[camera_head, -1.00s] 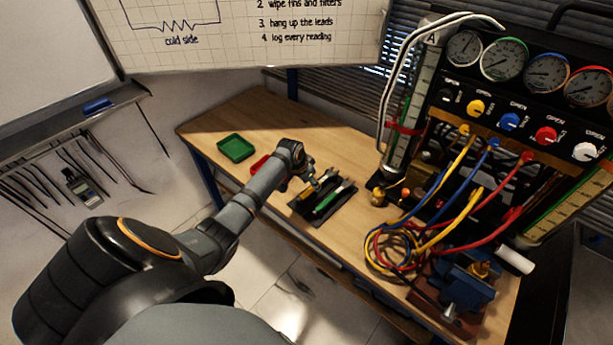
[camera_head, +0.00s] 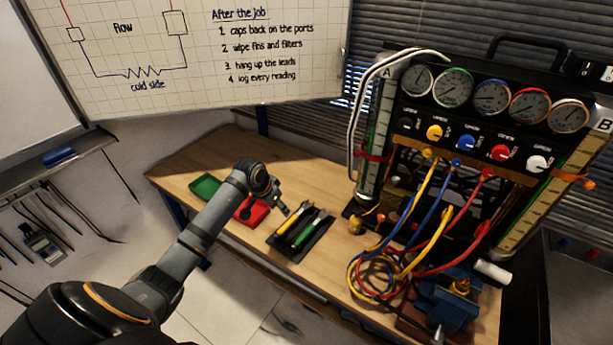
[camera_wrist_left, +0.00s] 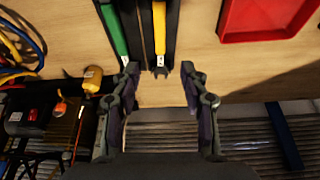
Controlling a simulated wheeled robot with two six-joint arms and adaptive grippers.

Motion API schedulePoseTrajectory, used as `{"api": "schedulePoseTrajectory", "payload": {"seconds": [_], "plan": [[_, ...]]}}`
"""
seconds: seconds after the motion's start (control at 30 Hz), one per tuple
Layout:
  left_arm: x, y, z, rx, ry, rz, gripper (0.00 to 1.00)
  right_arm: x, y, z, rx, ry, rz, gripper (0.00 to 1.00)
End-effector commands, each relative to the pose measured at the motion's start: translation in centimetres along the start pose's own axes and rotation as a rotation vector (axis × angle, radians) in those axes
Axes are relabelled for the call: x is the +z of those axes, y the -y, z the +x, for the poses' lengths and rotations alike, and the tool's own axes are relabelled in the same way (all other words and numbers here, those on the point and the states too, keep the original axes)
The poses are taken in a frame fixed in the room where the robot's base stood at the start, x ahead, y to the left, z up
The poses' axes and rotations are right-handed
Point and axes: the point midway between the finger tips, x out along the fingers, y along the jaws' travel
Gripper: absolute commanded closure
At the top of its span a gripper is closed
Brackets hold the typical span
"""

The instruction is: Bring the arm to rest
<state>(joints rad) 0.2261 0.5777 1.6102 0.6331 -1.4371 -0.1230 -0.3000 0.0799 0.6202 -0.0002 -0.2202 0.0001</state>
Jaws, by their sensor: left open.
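My left arm comes in from the left in the head view, and its gripper (camera_head: 279,202) hangs above the bench between the red tray and the dark tool holder. In the left wrist view the two fingers of my left gripper (camera_wrist_left: 160,88) stand wide apart with nothing between them. Beyond the fingertips lie a yellow-handled tool (camera_wrist_left: 159,30) and a green-handled tool (camera_wrist_left: 113,32) in the dark holder. My right gripper shows in neither view.
A green tray (camera_head: 205,187) and a red tray (camera_head: 251,215) sit on the wooden bench (camera_head: 300,178). The gauge rig (camera_head: 490,130) stands at the right, with coiled hoses (camera_head: 375,275) and a blue vise (camera_head: 455,300) before it. Bench behind the tools is clear.

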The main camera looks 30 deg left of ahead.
Motion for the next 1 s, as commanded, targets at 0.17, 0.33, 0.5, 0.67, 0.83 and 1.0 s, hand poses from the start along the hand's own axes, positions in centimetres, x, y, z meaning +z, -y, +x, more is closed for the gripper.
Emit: {"api": "schedulePoseTrajectory", "payload": {"seconds": [0.17,0.33,0.5,0.67,0.83,1.0], "plan": [[0.2,-0.2,0.1,0.001,0.002,0.002,0.55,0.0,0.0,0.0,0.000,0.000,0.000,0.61],[4.8,-5.5,1.6,-0.002,0.040,0.055,0.55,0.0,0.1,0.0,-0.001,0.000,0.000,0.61],[11.3,-11.8,0.8,-0.024,0.067,0.079,0.55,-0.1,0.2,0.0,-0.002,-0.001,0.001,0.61],[15.3,-14.8,-1.4,-0.050,0.074,0.055,0.55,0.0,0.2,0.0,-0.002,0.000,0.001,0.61],[18.4,-16.4,-4.1,-0.083,0.079,0.011,0.55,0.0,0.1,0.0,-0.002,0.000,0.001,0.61],[20.8,-17.1,-6.9,-0.120,0.085,-0.042,0.55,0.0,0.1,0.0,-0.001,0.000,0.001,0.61]]}}
